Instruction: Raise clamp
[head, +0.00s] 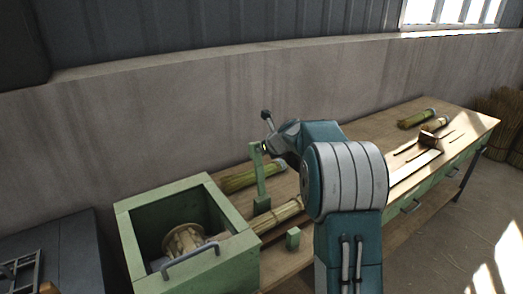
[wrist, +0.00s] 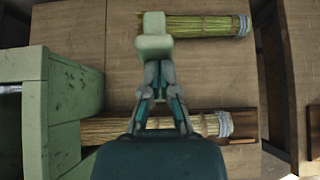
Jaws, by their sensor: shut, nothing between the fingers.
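The green clamp (head: 261,180) stands upright on the bench beside the green box, its arm over a straw bundle. In the wrist view the clamp's pale green top (wrist: 153,38) is directly beyond my fingertips; I cannot tell whether they touch. My gripper (wrist: 158,72) is shut and empty. In the head view it is mostly hidden by my arm, near the clamp's top. The straw bundle (head: 278,216) lies from the box out along the bench; it also shows in the wrist view (wrist: 105,131), partly behind my gripper.
The open green box (head: 128,228) with a handle holds a round straw-coloured part (head: 184,241). A second bundle (head: 240,181) lies behind the clamp. A small green block (head: 292,238) stands at the bench's front edge. More bundles (head: 416,118) lie at the far right.

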